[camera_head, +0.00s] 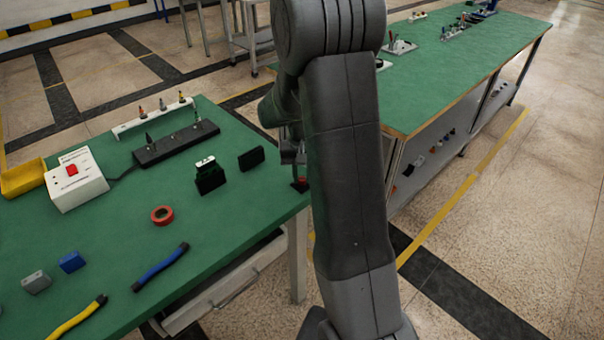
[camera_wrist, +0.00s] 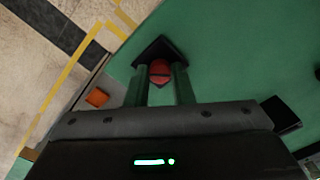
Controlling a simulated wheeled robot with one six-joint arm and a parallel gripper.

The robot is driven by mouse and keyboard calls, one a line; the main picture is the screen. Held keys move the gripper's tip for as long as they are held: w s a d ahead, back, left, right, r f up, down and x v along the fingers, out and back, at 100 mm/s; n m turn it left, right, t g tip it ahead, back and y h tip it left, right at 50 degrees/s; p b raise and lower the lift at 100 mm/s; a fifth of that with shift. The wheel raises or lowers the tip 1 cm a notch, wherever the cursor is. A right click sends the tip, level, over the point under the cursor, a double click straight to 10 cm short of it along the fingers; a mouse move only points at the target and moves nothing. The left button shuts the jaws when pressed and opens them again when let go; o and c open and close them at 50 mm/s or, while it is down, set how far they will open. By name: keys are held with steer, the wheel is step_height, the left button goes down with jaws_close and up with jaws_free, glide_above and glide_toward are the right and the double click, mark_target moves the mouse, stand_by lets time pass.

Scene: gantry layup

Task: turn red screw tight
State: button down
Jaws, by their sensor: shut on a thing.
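The red screw (camera_wrist: 160,72) has a round, slotted head and sits on a dark base (camera_wrist: 153,50) in the wrist view. In the head view a bit of the red screw (camera_head: 300,184) shows at the right edge of the near green table, beside my arm. My gripper (camera_wrist: 161,78) is shut on the screw head, with one finger on each side of it. In the head view my arm hides most of the gripper and part of the screw's base.
A black block (camera_head: 251,158) and a black block with a green part (camera_head: 210,178) stand left of the screw. A second green table (camera_head: 465,60) stands right.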

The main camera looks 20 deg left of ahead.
mark_target(302, 178)
steer(key=m, duration=0.6)
steer(key=shift+m, duration=0.4)
stand_by(0.3)
steer(key=c, duration=1.3)
jaws_free()
steer(key=shift+o, duration=0.2)
steer(key=shift+r, duration=0.1)
step_height(302, 178, up, 14)
steer(key=shift+p, duration=0.4)
steer(key=shift+f, duration=0.3)
